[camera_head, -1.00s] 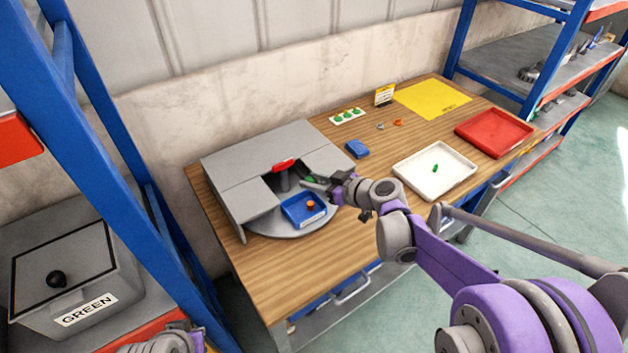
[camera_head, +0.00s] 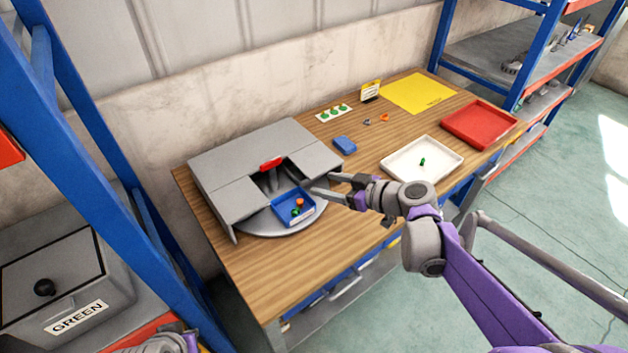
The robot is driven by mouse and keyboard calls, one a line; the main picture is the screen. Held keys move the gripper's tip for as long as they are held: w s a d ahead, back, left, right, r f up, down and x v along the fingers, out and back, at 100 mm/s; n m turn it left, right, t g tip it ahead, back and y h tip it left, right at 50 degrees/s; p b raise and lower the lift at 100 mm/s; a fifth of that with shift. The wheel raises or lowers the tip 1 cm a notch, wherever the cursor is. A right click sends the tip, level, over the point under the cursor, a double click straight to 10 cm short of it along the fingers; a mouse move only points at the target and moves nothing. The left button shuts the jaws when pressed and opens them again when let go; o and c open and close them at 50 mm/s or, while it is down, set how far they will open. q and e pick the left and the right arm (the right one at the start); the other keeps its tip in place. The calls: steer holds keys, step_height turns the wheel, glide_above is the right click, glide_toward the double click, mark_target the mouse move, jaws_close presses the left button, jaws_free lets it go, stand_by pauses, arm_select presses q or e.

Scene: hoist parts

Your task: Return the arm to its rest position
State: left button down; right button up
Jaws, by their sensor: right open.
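My right gripper (camera_head: 324,187) is open and empty, just right of the blue tray, over the front of the grey turntable housing (camera_head: 222,168). Its arm comes in from the lower right. The blue tray (camera_head: 281,215) sits on the round grey plate in the housing's opening. It holds an orange part (camera_head: 299,202) and a green part (camera_head: 295,212). My left arm shows only as a small piece at the bottom edge; its fingers are out of view.
On the wooden table (camera_head: 262,277) stand a white tray (camera_head: 398,170) with a green part, a red tray (camera_head: 497,135), a yellow mat (camera_head: 418,92), a blue block (camera_head: 344,145) and a card with green parts (camera_head: 334,114). Blue shelf uprights stand left and right. A GREEN bin (camera_head: 62,285) is at left.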

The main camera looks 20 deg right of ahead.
steer(key=shift+v, duration=0.9)
steer(key=s+a+f+m+g+h, duration=0.2)
steer(key=s+f, duration=0.1)
steer(key=s, duration=0.3)
steer(key=s+a+f+m+g+h, duration=0.1)
steer(key=s+a+f+g, duration=0.15)
steer(key=s, duration=0.35)
steer(key=s+d+f+m+h, duration=0.4)
steer(key=s+f+h, duration=0.1)
steer(key=s, duration=0.4)
steer(key=shift+s+g, duration=0.35)
